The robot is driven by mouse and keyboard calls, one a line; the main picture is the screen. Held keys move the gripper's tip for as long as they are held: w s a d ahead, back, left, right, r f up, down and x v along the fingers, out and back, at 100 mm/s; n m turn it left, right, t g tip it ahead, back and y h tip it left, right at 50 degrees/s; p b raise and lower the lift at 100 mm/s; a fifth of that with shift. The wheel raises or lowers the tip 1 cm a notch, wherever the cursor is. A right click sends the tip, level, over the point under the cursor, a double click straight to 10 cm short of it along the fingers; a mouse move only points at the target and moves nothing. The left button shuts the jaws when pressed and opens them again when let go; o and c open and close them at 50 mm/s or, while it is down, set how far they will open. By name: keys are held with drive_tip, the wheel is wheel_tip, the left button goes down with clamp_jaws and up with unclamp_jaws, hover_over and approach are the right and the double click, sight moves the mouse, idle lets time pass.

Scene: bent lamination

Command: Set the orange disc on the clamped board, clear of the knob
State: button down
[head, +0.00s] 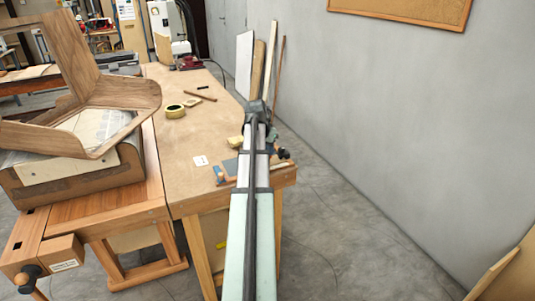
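I cannot make out an orange disc in the head view. My arm reaches up the middle of the picture over the front right of the workbench and covers part of it. My gripper cannot be made out; the arm may hide it. A narrow brown strip of wood (262,178) lies near the bench's front edge, partly behind my arm, with a small blue-and-orange tool (219,174) at its left. A dark rounded piece (283,153) shows right of my arm; I cannot tell if it is the knob. Whether any board is clamped there is unclear.
The workbench (185,140) is mostly bare at its left. It holds a yellow tape roll (175,111), a white card (201,160) and a small pale yellow item (235,141). A bent wooden chair shell (125,93) stands at left. Planks (244,62) lean on the right wall.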

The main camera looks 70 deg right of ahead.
drive_tip(key=shift+f, duration=1.05)
drive_tip(key=shift+f, duration=0.2)
drive_tip(key=c, duration=1.1)
unclamp_jaws()
drive_tip(key=shift+r, duration=0.2)
drive_tip(key=v, duration=1.2)
drive_tip(key=shift+d, duration=0.1)
